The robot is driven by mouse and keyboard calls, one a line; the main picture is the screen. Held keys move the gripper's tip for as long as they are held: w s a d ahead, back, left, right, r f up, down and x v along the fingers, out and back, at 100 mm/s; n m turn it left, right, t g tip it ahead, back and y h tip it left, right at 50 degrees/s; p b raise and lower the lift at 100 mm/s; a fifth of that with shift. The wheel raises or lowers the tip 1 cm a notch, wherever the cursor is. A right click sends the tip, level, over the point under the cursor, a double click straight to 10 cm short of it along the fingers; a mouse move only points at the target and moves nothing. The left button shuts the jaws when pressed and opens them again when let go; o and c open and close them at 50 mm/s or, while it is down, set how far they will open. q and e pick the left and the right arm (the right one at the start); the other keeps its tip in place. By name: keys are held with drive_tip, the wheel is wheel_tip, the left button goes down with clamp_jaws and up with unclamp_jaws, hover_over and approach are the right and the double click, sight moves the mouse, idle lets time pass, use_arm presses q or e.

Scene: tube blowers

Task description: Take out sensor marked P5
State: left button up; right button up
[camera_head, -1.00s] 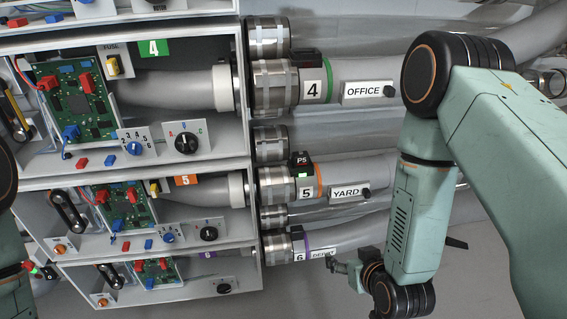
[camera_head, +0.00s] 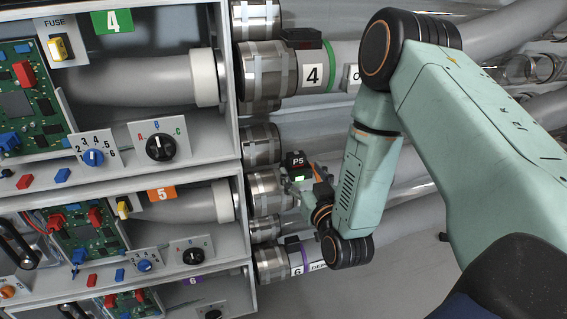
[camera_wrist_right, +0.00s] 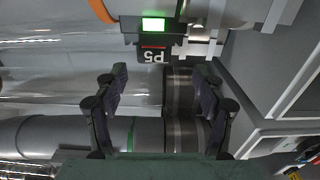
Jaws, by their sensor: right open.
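The sensor marked P5 (camera_head: 297,161) is a small black block with a lit green window, seated on the metal collar of tube 5. In the right wrist view the P5 sensor (camera_wrist_right: 154,45) appears upside down, ahead of and between the fingers. My right gripper (camera_head: 296,184) is close to it at tube 5, partly overlapping the collar. In the wrist view my right gripper (camera_wrist_right: 155,82) is open, its two dark fingers spread apart with nothing between their tips. The left gripper is not in view.
Tube 4 (camera_head: 400,54) with its collar (camera_head: 262,77) runs above, and tube 6's collar (camera_head: 272,262) sits below. Open cabinet bays with circuit boards (camera_head: 30,95), knobs (camera_head: 160,146) and switches fill the left. Grey floor is free at lower middle.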

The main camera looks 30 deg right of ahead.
sight(299, 158)
drive_tip(key=shift+w+d+r, duration=0.1)
drive_tip(key=shift+w+d, duration=0.4)
drive_tip(key=shift+d, duration=0.1)
drive_tip(key=b+x, duration=0.2)
drive_tip(key=x, duration=0.2)
drive_tip(key=shift+w+r, duration=0.15)
drive_tip(key=shift+w, duration=0.05)
drive_tip(key=shift+w+d+b, duration=0.25)
drive_tip(key=shift+w+b, duration=0.05)
drive_tip(key=shift+w, duration=0.25)
drive_tip(key=shift+w+a, duration=0.1)
drive_tip(key=shift+w, duration=0.1)
drive_tip(key=c, duration=1.3)
drive_tip(key=shift+o, duration=0.2)
drive_tip(key=shift+r, duration=0.1)
wheel_tip(299, 158, up, 10)
drive_tip(key=p, duration=0.4)
drive_tip(key=shift+p, duration=0.35)
